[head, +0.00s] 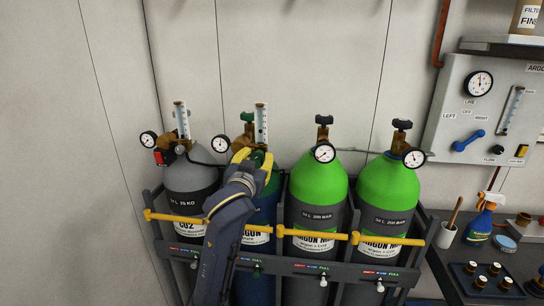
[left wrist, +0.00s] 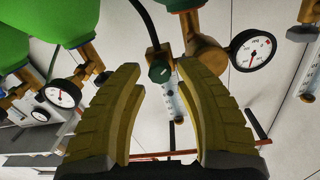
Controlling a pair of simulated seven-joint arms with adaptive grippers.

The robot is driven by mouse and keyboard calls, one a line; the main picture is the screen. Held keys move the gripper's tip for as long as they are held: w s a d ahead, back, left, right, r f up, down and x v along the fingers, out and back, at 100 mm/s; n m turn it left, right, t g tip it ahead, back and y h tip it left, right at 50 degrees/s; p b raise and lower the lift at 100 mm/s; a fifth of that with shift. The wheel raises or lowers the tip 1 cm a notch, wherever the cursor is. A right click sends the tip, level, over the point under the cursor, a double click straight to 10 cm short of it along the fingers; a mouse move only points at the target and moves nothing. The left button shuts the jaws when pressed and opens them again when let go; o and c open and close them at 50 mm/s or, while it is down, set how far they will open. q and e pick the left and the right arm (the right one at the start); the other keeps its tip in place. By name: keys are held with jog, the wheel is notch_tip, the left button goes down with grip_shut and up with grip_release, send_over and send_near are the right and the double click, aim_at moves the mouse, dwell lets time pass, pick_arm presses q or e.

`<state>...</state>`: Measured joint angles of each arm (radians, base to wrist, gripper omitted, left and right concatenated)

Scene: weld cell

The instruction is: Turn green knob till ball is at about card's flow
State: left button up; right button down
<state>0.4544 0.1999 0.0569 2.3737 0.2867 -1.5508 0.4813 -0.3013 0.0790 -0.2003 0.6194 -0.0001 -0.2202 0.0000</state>
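The flow tube (head: 261,123) of the second cylinder from the left stands upright above its brass regulator; its ball is too small to make out. The dark green knob (left wrist: 160,72) shows in the left wrist view between the fingertips of my left gripper (left wrist: 158,66), with visible gaps on both sides. In the head view my left gripper (head: 255,161) is at the front of that regulator, its yellow fingers apart around the green knob (head: 257,157). The flow tube also shows behind the knob in the left wrist view (left wrist: 171,103). I cannot identify the card. My right gripper is not in view.
A CO2 cylinder (head: 190,178) stands left, two green-topped argon cylinders (head: 319,180) right, all in a rack with yellow bars (head: 313,235). Round gauges (head: 221,144) sit close by. A wall panel (head: 446,123) and a bench with a spray bottle (head: 481,222) are at right.

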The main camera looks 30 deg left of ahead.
pick_arm(q)
jog(key=shift+x, duration=1.1)
jog(key=shift+o, duration=0.4)
grip_shut()
